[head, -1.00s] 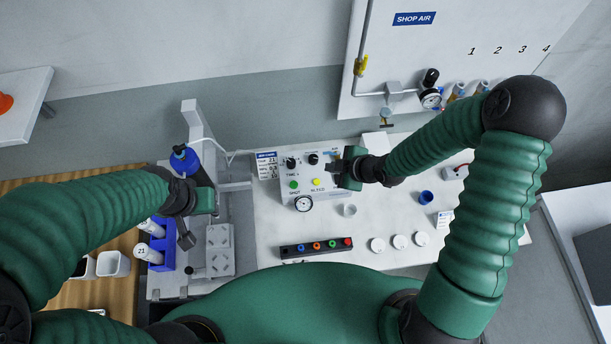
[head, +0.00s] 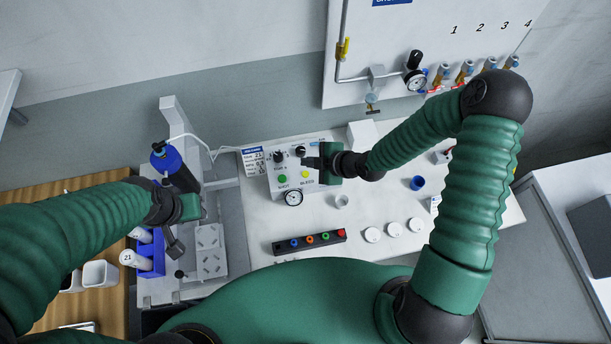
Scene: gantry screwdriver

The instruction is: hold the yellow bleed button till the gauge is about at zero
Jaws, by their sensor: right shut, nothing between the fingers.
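The yellow bleed button (head: 305,174) is on the sloped front panel of a white control box (head: 322,187), right of a green button (head: 282,179). A round white gauge (head: 293,198) sits at the box's lower front; its needle is too small to read. My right gripper (head: 306,162) comes in from the right, shut and empty. Its dark fingertips are just above the yellow button in the picture, below the right black knob (head: 301,151); the button is uncovered and I see no contact. My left gripper (head: 188,208) is by the blue-topped syringe; its fingers are unclear.
A strip of coloured caps (head: 310,242), a small clear cup (head: 341,201) and a blue cup (head: 417,183) are on the white bench (head: 372,212). A wall panel with another gauge stands behind.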

